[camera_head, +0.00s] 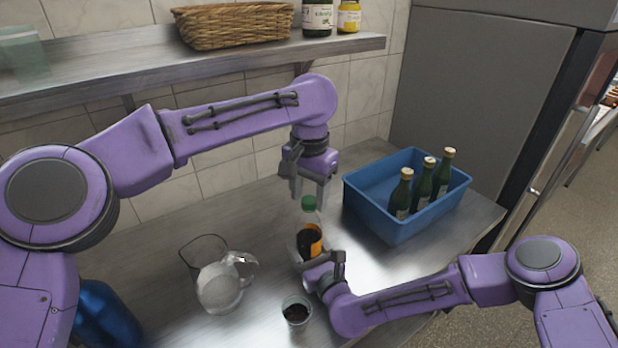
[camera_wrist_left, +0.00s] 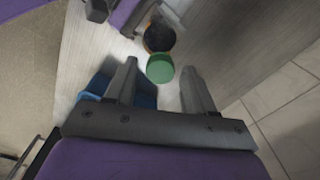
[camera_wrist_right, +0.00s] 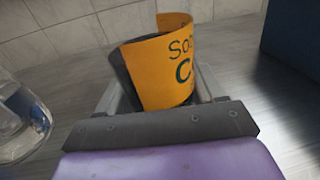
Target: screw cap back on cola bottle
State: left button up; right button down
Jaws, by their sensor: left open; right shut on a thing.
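The cola bottle (camera_head: 312,237), clear with dark cola and an orange label, stands upright on the steel counter. The green cap (camera_head: 309,202) sits at the top of its neck; how tightly it is seated cannot be told. My left gripper (camera_head: 309,188) is open, pointing down just above the cap. In the left wrist view the cap (camera_wrist_left: 160,69) shows beyond and between the open fingers, apart from them. My right gripper (camera_head: 312,262) is shut on the bottle's lower body. The right wrist view shows the label (camera_wrist_right: 165,65) between its fingers.
A blue crate (camera_head: 393,229) with green bottles (camera_head: 422,185) stands right of the bottle. A glass pitcher (camera_head: 220,287) stands left, and a small cup (camera_head: 297,312) with dark liquid is in front. A shelf (camera_head: 180,70) with a wicker basket (camera_head: 235,25) runs behind.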

pick_arm(q)
jog(key=shift+f, duration=0.2)
jog(key=shift+c, duration=0.3)
grip_shut()
jog(key=m, duration=0.6)
jog(key=shift+m, duration=0.4)
jog(key=m, duration=0.4)
jog(key=shift+d+m, duration=0.1)
jog(key=shift+m, duration=0.3)
jog(key=shift+o, duration=1)
grip_release()
